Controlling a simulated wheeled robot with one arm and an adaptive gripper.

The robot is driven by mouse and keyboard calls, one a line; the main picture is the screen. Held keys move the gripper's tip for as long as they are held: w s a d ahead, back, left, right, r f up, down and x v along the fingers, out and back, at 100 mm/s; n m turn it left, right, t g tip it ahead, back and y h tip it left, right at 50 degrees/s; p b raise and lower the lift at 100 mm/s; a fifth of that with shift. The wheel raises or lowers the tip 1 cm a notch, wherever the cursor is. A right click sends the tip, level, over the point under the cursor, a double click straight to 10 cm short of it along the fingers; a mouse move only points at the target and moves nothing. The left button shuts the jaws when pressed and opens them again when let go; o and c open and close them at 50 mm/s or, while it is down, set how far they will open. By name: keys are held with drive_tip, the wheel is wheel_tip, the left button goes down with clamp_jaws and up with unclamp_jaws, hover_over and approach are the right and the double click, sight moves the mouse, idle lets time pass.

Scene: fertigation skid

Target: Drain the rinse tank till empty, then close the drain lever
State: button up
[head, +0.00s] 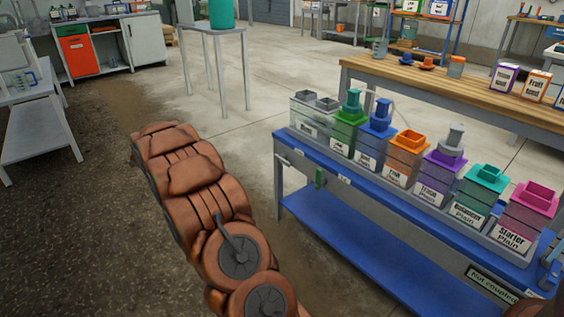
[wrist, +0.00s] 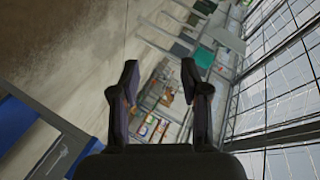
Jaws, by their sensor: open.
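A blue skid bench (head: 352,178) carries a row of labelled tanks. No liquid level can be seen. My gripper (wrist: 159,72) shows in the wrist view, open, with nothing between its fingers. It points across the room, away from the tanks.
More tanks stand rightward, including a green one (head: 349,127), an orange one (head: 406,152) and a pink one (head: 528,212). A wooden-topped table (head: 440,92) is behind. A tall grey stand (head: 213,30) holds a teal container (head: 221,13).

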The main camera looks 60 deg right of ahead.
drive_tip(key=s+d+f+m+g+h, duration=0.25)
drive_tip(key=d+m+h, duration=0.25)
drive_tip(key=d, duration=0.7)
drive_tip(key=m+g+h, duration=0.4)
drive_tip(key=m+g, duration=1)
approach(281, 161)
drive_tip(key=x, duration=0.3)
drive_tip(key=b+x, duration=0.1)
drive_tip(key=x, duration=0.2)
drive_tip(key=b+x, duration=0.1)
drive_tip(key=x, duration=0.1)
drive_tip(key=shift+s+d+f, duration=0.2)
drive_tip(key=shift+s+d, duration=0.05)
drive_tip(key=shift+d, duration=0.1)
drive_tip(key=shift+s+d+r+b, duration=0.1)
drive_tip(key=shift+d+b, duration=0.05)
drive_tip(key=shift+d, duration=0.3)
drive_tip(key=shift+s+d+r+b, duration=0.1)
drive_tip(key=shift+d+b, duration=0.05)
drive_tip(key=shift+d, duration=0.25)
drive_tip(key=shift+c, duration=0.2)
clamp_jaws()
